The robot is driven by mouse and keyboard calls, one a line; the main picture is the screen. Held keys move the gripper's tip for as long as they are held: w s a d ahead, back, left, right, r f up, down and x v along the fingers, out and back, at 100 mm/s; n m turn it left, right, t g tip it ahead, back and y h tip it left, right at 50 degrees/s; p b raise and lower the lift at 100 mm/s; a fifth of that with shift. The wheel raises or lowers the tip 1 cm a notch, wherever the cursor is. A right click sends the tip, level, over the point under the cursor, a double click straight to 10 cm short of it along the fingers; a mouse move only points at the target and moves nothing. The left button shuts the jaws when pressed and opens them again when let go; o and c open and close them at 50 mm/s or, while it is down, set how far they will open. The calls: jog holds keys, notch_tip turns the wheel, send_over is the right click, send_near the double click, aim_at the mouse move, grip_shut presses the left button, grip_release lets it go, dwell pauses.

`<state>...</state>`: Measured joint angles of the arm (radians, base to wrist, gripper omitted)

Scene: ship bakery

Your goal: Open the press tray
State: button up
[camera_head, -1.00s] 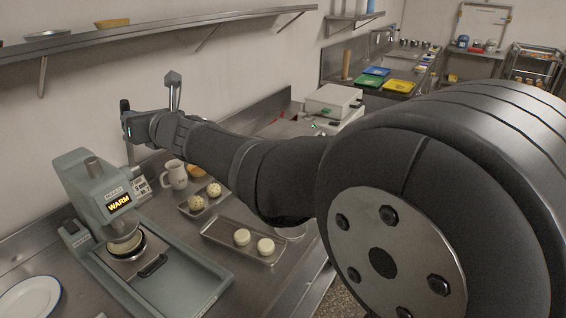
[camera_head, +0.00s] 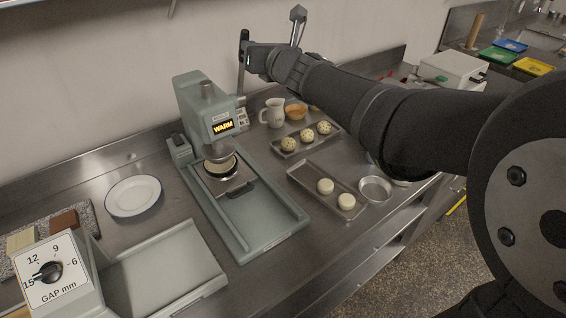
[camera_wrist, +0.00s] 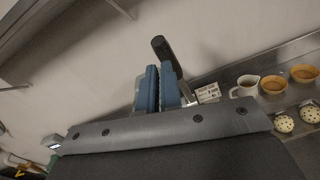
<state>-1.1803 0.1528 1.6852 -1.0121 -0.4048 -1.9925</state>
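The grey-green press (camera_head: 203,100) stands on the steel counter, its display reading WARM. Under its round upper plate is the press tray (camera_head: 212,187), a metal slide with a dark handle (camera_head: 236,190) at its front; a pale round piece lies on it. The press's upright lever has a black grip (camera_head: 243,40), which also shows in the wrist view (camera_wrist: 163,50). My gripper (camera_head: 252,58) is up beside this grip, well above the tray. In the wrist view its two blue finger pads (camera_wrist: 159,88) look close together, with the lever just beyond them. Nothing is visibly held between them.
A white plate (camera_head: 134,196) lies left of the press, behind a gap dial box (camera_head: 52,268). The press's front trough (camera_head: 262,218) is clear.

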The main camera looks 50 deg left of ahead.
jog(key=o, duration=0.4)
jog(key=shift+w+f, duration=0.1)
jog(key=shift+c, duration=0.2)
jog(key=shift+o, duration=0.7)
jog(key=shift+w+f+m+t, duration=0.15)
jog(key=shift+w+m+t, duration=0.15)
jog(key=shift+m+t, duration=0.15)
jog(key=m+g+h, duration=0.2)
jog(key=m+h, duration=1.2)
jog(key=h, duration=0.2)
send_near(244, 191)
jog(key=f, duration=0.5)
jog(key=a+f, duration=0.1)
jog(key=f, duration=0.1)
jog(key=shift+f, duration=0.35)
